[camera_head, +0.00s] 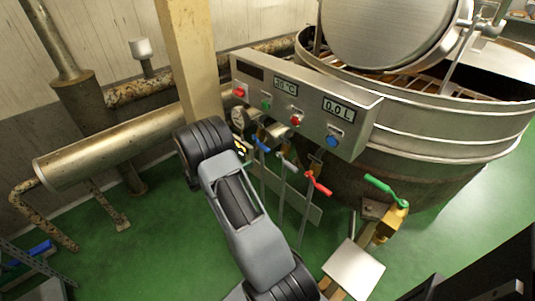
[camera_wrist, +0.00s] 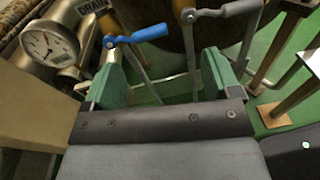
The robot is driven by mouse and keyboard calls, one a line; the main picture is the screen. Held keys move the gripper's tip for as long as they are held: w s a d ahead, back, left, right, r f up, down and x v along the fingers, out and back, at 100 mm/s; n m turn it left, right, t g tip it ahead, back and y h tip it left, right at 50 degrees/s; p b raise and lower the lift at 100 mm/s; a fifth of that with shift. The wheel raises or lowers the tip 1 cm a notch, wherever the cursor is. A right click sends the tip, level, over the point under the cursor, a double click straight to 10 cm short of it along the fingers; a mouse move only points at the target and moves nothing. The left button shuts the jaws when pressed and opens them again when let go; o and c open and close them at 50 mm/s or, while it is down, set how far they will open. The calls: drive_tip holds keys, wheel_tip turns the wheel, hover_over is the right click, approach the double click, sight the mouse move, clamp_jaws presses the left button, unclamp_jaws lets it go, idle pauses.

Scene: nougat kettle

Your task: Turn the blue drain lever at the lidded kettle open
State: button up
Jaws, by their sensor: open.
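The blue drain lever (camera_head: 262,145) is below the left part of the control panel, beside the lidded kettle (camera_head: 440,125). In the wrist view the blue lever (camera_wrist: 140,36) points right from its pivot, near the top of the left finger. A partly cut-off label above it reads "DRAIN". My gripper (camera_wrist: 163,75) is open, with its two green fingers apart and nothing held between them. The lever appears just beyond the fingertips; I cannot tell whether they touch. In the head view my arm hides most of the gripper.
A grey lever (camera_head: 286,160) and a red lever (camera_head: 318,183) stand right of the blue one. The control panel (camera_head: 305,105) overhangs them. A pressure gauge (camera_wrist: 48,45) is at left. A green-handled valve (camera_head: 387,192) is at right. A beige post (camera_head: 190,60) rises behind my arm.

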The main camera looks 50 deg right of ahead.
drive_tip(key=d+f+n+t+h+b, duration=0.1)
drive_tip(key=d+f+n, duration=0.1)
drive_tip(key=d, duration=1.3)
drive_tip(key=shift+w+f+b, duration=0.25)
drive_tip(key=shift+f+b, duration=0.1)
drive_tip(key=shift+f, duration=0.35)
